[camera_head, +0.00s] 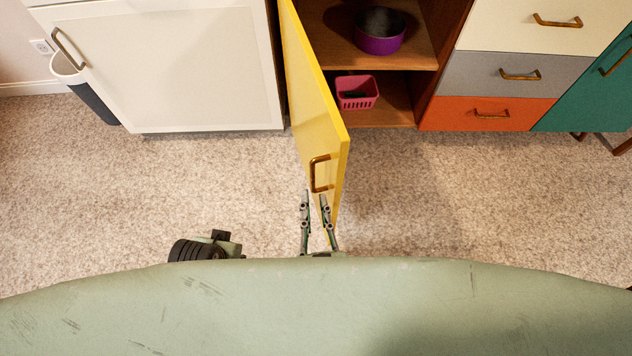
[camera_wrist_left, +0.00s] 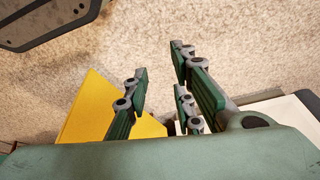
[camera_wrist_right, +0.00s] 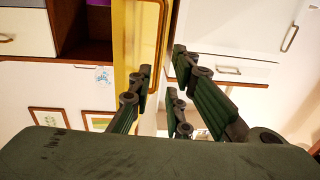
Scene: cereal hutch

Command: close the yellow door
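The yellow door (camera_head: 312,110) stands swung wide open, pointing out from the hutch, with a bronze handle (camera_head: 319,173) near its free edge. My right gripper (camera_head: 316,212) is open and empty by that free edge, just below the handle in the head view; one finger overlaps the door. In the right wrist view the door (camera_wrist_right: 126,40) rises behind the left finger; contact cannot be told. My left gripper (camera_wrist_left: 158,82) is open and empty, with the yellow door (camera_wrist_left: 95,110) beyond its left finger. Its fingers are not clearly visible in the head view.
The open compartment holds a purple bowl (camera_head: 380,32) on a shelf and a pink basket (camera_head: 357,92) below. A white cabinet (camera_head: 185,65) is on the left; grey (camera_head: 500,78) and orange (camera_head: 480,114) drawers are on the right. Carpet (camera_head: 440,200) right of the door is clear.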

